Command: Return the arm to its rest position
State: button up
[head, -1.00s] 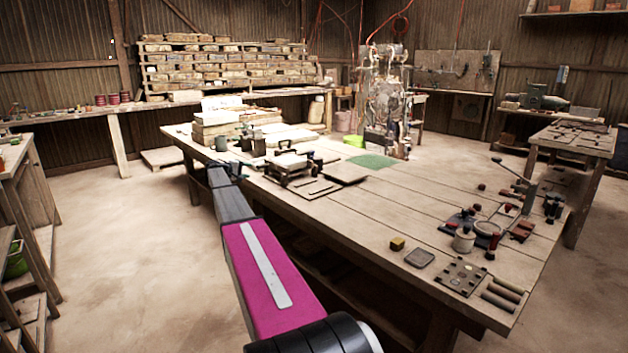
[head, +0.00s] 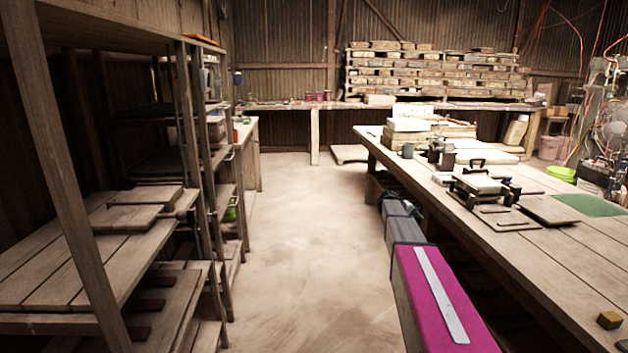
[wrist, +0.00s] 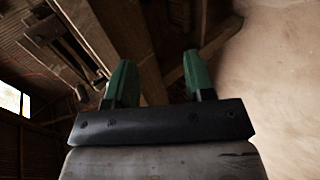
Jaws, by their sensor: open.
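My gripper (wrist: 159,78) shows in the wrist view with its two green fingers apart and nothing between them. My arm, with its magenta link, reaches forward from the bottom right in the head view, along the left edge of the long workbench (head: 560,255). In the wrist view, wooden beams lie beyond the fingers, with bare floor (wrist: 275,80) to the right.
A tile press (head: 480,187) and a yellow block (head: 610,320) stand on the workbench. A wooden shelf rack (head: 190,150) with boards stands on the left. Bare floor (head: 295,240) lies between rack and bench. Stacked tiles (head: 430,75) line the back wall.

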jog(key=s+a+f+y, duration=0.3)
jog(key=s+a, duration=0.5)
jog(key=s, duration=0.5)
jog(key=s+a+f+y, duration=0.4)
jog(key=s+a, duration=0.5)
jog(key=s, duration=0.4)
jog(key=s+a+f+m+g+y, duration=0.1)
jog(key=s+a+f+y, duration=0.2)
jog(key=s+a, duration=0.6)
jog(key=s+f, duration=0.1)
jog(key=s, duration=0.3)
jog(key=shift+a+y, duration=0.25)
jog(key=shift+y, duration=0.05)
